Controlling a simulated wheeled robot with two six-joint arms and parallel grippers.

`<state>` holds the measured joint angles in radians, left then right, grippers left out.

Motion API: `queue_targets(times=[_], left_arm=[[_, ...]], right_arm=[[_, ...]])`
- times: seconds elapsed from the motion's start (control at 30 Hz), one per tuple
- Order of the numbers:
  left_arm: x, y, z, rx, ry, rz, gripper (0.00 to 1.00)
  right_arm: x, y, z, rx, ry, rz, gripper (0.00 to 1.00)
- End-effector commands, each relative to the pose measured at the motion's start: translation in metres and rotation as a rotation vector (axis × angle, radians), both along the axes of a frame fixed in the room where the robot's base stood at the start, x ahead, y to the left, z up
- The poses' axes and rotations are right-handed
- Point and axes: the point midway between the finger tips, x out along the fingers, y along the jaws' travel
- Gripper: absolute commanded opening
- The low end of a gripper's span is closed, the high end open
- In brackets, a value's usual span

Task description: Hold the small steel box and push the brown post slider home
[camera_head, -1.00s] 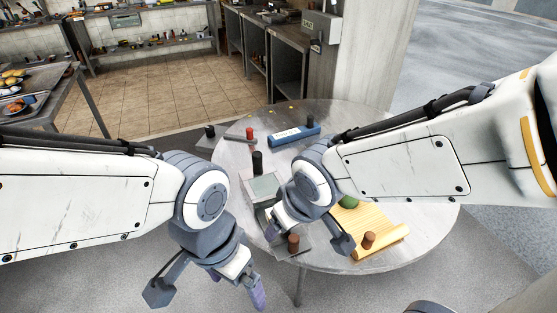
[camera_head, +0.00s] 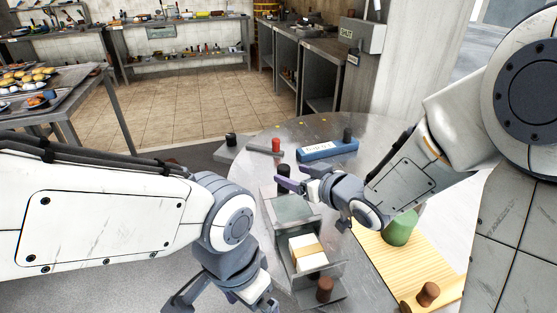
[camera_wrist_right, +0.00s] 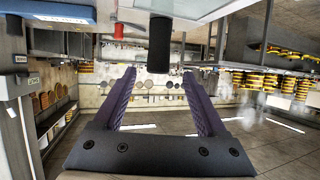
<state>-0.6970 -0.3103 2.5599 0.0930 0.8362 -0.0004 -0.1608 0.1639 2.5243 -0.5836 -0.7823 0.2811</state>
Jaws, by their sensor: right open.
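The small steel box (camera_head: 294,208) stands on the round table in the head view, with a black post (camera_head: 284,172) at its far end. At its near end is an open tray section holding a white and tan block (camera_head: 308,256). The brown post (camera_head: 325,289) stands on the slider at the near end. My right gripper (camera_head: 290,175) is open at the black post. In the right wrist view the black post (camera_wrist_right: 159,44) shows at the gap between the purple fingertips (camera_wrist_right: 159,72); I cannot tell contact. My left gripper (camera_head: 225,300) hangs low at the bottom, its fingers partly cut off.
A blue box (camera_head: 327,150) with a black post and a grey piece with a red post (camera_head: 276,145) lie at the table's far side. A yellow slatted mat (camera_head: 372,245) with a green cylinder (camera_head: 400,228) and another brown post (camera_head: 428,293) is at the right.

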Motion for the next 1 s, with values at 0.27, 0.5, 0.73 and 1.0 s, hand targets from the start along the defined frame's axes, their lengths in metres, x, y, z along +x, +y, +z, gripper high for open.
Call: queue_targets(times=[0.27, 0.5, 0.73, 1.0], left_arm=[[0.0, 0.0, 0.049, 0.0, 0.0, 0.0, 1.0], [0.0, 0.0, 0.037, 0.001, 0.001, 0.0, 1.0], [0.0, 0.0, 0.037, 0.001, 0.001, 0.0, 1.0], [0.0, 0.0, 0.038, 0.0, 0.0, 0.0, 1.0]], right_arm=[[0.008, 0.003, -0.002, -0.017, 0.001, -0.016, 0.74], [0.046, 0.029, -0.026, -0.015, -0.006, -0.011, 0.74], [0.065, 0.043, -0.035, -0.015, -0.006, -0.01, 0.74], [0.069, 0.045, -0.037, -0.015, -0.006, -0.011, 0.74]])
